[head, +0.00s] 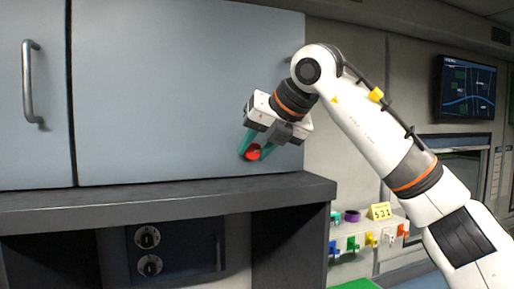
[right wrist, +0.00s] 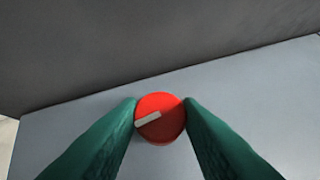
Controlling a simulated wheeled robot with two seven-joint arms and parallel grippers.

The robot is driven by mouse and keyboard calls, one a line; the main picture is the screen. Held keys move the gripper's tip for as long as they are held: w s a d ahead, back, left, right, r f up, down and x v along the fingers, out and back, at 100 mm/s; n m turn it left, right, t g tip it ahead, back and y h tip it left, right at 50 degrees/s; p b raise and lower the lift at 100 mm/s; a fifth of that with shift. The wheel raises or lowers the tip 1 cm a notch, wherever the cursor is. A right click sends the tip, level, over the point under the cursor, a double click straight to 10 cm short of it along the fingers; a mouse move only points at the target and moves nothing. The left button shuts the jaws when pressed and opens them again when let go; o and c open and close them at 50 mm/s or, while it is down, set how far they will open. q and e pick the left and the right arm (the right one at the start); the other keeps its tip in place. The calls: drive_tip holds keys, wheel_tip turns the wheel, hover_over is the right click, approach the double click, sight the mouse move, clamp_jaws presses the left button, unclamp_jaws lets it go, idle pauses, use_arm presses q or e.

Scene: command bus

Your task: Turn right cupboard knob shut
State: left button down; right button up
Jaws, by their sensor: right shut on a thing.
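The red round knob (head: 253,152) sits low on the right part of the grey-blue cupboard door (head: 180,90), near its lower edge. My right gripper (head: 256,150) is at the knob, its green fingers shut on it from both sides. In the right wrist view the knob (right wrist: 160,118) lies between the two fingertips (right wrist: 160,115), which touch its sides. A pale bar mark on the knob runs slightly tilted, from lower left to upper right. My left gripper is not in view.
A dark shelf ledge (head: 150,205) runs below the cupboard, with a panel of two black dials (head: 148,251) under it. A second door with a handle (head: 29,85) is at left.

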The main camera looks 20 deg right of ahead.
drive_tip(key=h, duration=0.1)
drive_tip(key=n+h, duration=0.2)
drive_tip(key=h, duration=0.1)
drive_tip(key=shift+a+r, duration=0.2)
drive_tip(key=shift+a, duration=0.1)
drive_tip(key=h, duration=0.1)
drive_tip(key=n+h, duration=0.1)
drive_tip(key=h, duration=0.1)
drive_tip(key=shift+a+f+n, duration=0.1)
drive_tip(key=shift+a+n, duration=0.1)
drive_tip(key=shift+n, duration=0.1)
drive_tip(key=shift+a+f+n+t+h+b, duration=0.15)
drive_tip(key=shift+n+t+h+b, duration=0.25)
drive_tip(key=shift+n+h+b, duration=0.45)
drive_tip(key=n+t+h+b, duration=0.1)
drive_tip(key=n+h+b, duration=0.1)
drive_tip(key=h, duration=0.1)
drive_tip(key=shift+a+f+h, duration=0.1)
drive_tip(key=shift+f+h, duration=0.05)
drive_tip(key=shift+h, duration=0.2)
drive_tip(key=o, duration=1)
drive_tip(key=shift+s, duration=0.1)
